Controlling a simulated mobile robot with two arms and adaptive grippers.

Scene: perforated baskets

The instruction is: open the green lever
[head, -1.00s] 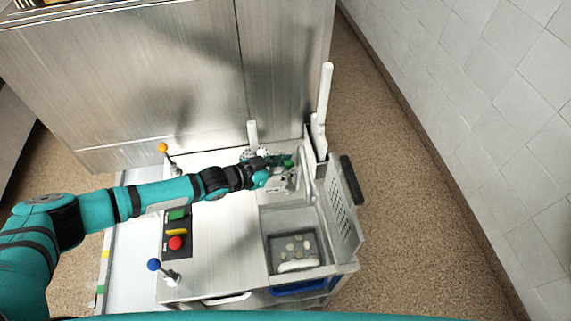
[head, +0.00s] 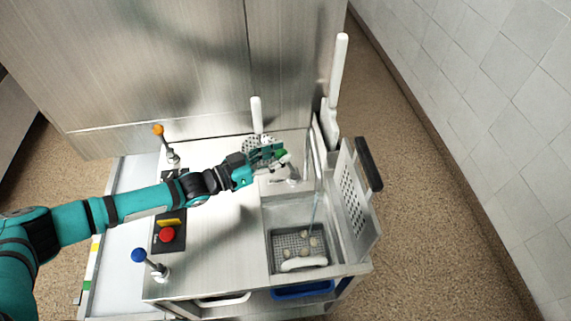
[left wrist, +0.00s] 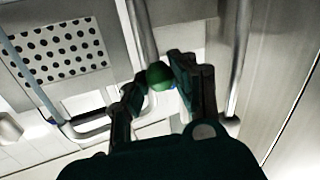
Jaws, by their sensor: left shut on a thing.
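The green lever shows in the left wrist view as a round green knob (left wrist: 158,76) between the fingertips. In the head view a little of its green (head: 284,153) shows at the tip of my left gripper (head: 273,156), by the tap fittings (head: 288,176) above the sink. My left gripper, also in the left wrist view (left wrist: 156,88), is shut on the knob. The fingers hide most of the lever in the head view. My right gripper is not in view.
A basket (head: 289,239) with several pale pieces sits in the sink (head: 291,207). A thin bluish streak, like water, runs down into it. A perforated panel (head: 353,190) stands right. Orange (head: 158,130) and blue (head: 138,255) knobs and a red button (head: 167,235) are left.

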